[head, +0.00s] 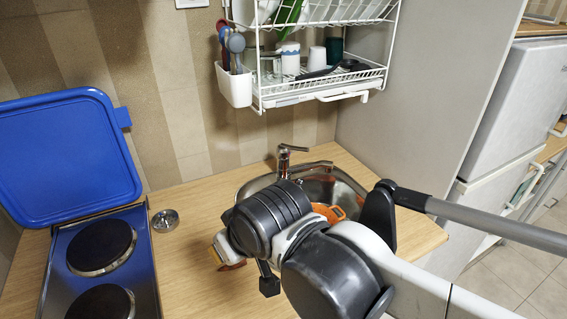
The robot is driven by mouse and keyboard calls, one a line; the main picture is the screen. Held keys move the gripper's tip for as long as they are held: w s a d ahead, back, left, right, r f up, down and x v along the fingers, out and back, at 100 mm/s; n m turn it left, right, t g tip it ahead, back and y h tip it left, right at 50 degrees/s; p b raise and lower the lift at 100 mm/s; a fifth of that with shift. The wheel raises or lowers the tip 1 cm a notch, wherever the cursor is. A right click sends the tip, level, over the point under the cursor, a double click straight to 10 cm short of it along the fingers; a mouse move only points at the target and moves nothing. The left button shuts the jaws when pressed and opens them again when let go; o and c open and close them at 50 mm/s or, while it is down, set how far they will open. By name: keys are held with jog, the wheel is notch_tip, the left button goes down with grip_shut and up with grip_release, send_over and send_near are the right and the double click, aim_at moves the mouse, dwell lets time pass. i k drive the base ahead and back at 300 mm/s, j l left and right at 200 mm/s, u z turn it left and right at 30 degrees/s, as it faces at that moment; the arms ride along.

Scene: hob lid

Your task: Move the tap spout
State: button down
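The tap (284,160) is a chrome mixer standing at the back edge of the steel sink (345,187). Its spout (312,165) points right over the basin, slightly towards the back wall. My arm crosses in front and hides the front left part of the sink. The end of my arm is in front of the tap, and the fingers of my gripper do not show clearly. A small black block on a stem (268,283) below the wrist may be part of it. I see no contact between my arm and the spout.
The hob (63,252) with its raised blue lid (65,155) is at the left. A metal dish (165,220) lies beside it. A white dish rack (322,93) hangs above the sink. An orange cloth-like item (329,212) is in the basin. A tall grey panel (425,90) bounds the right.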

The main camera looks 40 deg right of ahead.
aim_at(328, 165)
jog(key=z, duration=1.25)
